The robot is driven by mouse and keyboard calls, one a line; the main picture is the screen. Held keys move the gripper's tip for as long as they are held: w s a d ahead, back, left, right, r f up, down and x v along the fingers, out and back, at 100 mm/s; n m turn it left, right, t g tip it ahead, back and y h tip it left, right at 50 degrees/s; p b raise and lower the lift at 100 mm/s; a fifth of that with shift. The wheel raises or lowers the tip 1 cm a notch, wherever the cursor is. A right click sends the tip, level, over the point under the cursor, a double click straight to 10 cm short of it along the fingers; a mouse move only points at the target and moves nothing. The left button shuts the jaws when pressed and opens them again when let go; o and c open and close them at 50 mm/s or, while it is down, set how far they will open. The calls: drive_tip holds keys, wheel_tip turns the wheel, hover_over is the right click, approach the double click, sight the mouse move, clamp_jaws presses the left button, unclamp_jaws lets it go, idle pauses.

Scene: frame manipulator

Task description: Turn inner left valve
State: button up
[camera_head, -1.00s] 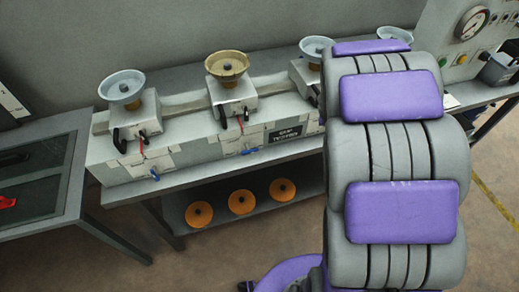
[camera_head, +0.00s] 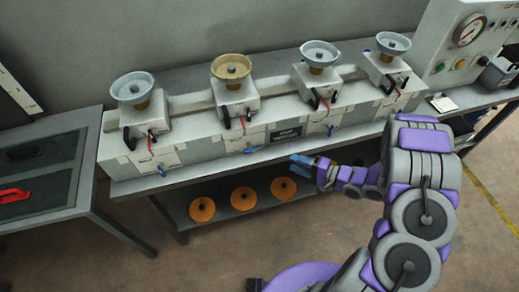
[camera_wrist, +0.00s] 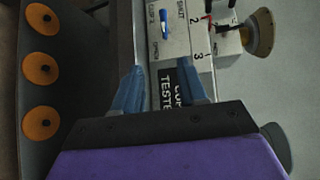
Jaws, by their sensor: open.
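The inner left valve is a small blue handle (camera_head: 250,150) on the front of the bench unit, below the tan bowl (camera_head: 231,67). In the wrist view this blue handle (camera_wrist: 163,24) lies roughly level along the front face, close to small lettering and beside the numbers 2 and 3. My gripper (camera_head: 300,165) is in front of the bench, to the right of and a little below the handle, apart from it. In the wrist view my gripper (camera_wrist: 163,88) has its blue fingers spread with nothing between them, over the dark label (camera_wrist: 175,84).
Other blue handles sit at the outer left (camera_head: 162,171) and inner right (camera_head: 330,130). Black levers and red parts stick out above them. Orange discs (camera_head: 242,198) lie on the lower shelf. A dark-topped table (camera_head: 95,165) stands at left. The floor in front is clear.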

sight(253, 151)
drive_tip(key=b+x, duration=0.1)
drive_tip(key=x, duration=0.4)
drive_tip(key=b+x, duration=0.1)
drive_tip(key=x, duration=0.5)
drive_tip(key=r+b+x, duration=0.1)
drive_tip(key=x, duration=0.5)
drive_tip(key=shift+s+a, duration=0.25)
drive_tip(key=shift+a, duration=0.15)
drive_tip(key=shift+f, duration=0.1)
clamp_jaws()
